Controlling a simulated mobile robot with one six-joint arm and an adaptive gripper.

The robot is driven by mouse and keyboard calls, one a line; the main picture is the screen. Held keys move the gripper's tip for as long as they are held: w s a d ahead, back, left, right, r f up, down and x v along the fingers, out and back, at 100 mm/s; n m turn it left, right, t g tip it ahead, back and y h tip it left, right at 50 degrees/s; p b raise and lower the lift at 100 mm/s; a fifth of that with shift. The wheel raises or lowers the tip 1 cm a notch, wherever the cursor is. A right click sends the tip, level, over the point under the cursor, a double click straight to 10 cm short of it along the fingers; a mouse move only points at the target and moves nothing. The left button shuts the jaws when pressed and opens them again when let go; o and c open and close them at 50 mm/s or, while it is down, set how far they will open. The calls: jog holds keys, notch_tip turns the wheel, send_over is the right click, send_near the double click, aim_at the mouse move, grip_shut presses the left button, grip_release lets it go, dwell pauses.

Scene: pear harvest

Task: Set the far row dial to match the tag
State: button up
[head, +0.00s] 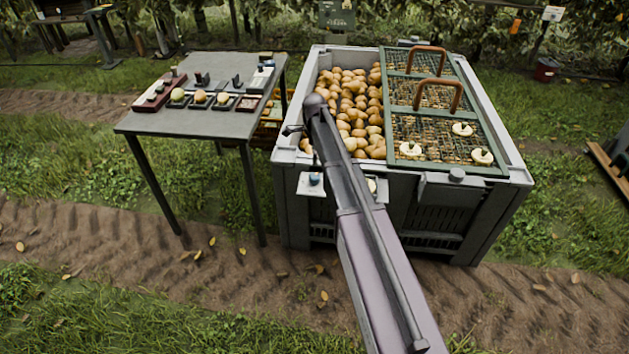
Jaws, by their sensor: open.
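No dial can be told for sure in the head view, and no setting or tag text can be read. On the grey side table (222,122), a dark red strip (160,90) carries small knobs. Behind small trays with pale round pieces (200,97) stand dark blocks with upright levers (236,81). A white tag (553,14) is at the far upper right. My arm reaches over the bin's front left edge.
The big grey bin (508,160) holds many brown-yellow fruits (350,100). A green-framed mesh cover (440,120) with orange-brown handles lies over its right part, with pale round pieces on it. A gap separates table and bin. Grass and a dirt track lie in front.

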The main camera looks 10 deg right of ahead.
aim_at(315, 175)
jog(key=shift+f+b, duration=4.9)
jog(key=shift+f, duration=0.3)
jog(key=c, duration=1.1)
